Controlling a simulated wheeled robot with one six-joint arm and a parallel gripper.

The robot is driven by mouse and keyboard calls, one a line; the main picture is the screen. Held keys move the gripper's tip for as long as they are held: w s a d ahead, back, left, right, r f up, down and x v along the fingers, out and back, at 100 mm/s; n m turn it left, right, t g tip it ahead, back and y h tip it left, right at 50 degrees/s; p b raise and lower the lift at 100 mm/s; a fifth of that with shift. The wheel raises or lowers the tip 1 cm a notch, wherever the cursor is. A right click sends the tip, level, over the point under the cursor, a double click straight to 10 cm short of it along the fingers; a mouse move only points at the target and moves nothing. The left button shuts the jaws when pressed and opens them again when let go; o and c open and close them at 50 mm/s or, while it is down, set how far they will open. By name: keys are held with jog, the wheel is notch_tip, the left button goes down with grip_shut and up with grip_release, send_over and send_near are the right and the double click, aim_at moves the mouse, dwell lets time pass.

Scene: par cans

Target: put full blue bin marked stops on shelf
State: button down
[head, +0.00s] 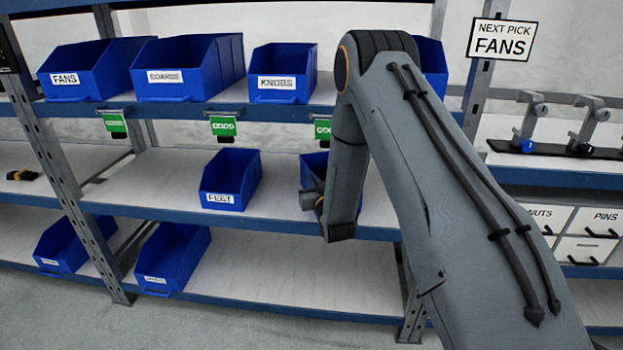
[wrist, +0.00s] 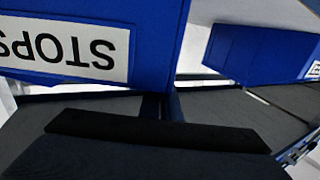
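The blue bin marked STOPS (wrist: 145,30) fills the upper left of the wrist view, its white label upside down and cut off by the left edge. In the head view, a blue bin (head: 313,164) on the middle shelf, mostly hidden behind my arm, appears to be the same one. My gripper (wrist: 155,128) shows as dark parts across the bottom of the wrist view, close to the bin's front. Its fingertips cannot be made out, nor whether they touch the bin. The bin's contents are hidden. The middle shelf (head: 140,192) has bare board left of the FEET bin.
The FEET bin (head: 230,180) stands left of the hidden bin; a blue bin at right in the wrist view (wrist: 265,52) is likely it. Bins marked FANS (head: 90,70), BOARDS (head: 187,68) and KNOBS (head: 283,73) stand above. The bottom shelf (head: 270,275) is bare right of two bins.

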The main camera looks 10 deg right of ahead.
jog(key=c, duration=2.4)
grip_release()
jog(key=shift+f, duration=0.15)
jog(key=shift+c, duration=0.2)
jog(key=o, duration=0.4)
jog(key=shift+o, duration=0.2)
jog(key=s+d+r+g, duration=0.2)
jog(key=s+g, duration=0.4)
jog(key=s, duration=0.9)
jog(key=s+d+r+m+g, duration=0.1)
jog(key=s+r+g, duration=0.4)
jog(key=s, duration=1.1)
jog(key=s+d+r+m+g+h, duration=0.1)
jog(key=s+g, duration=0.6)
jog(key=s, duration=0.9)
notch_tip(320, 180, up, 2)
jog(key=shift+d+r, duration=0.15)
jog(key=shift+d, duration=0.75)
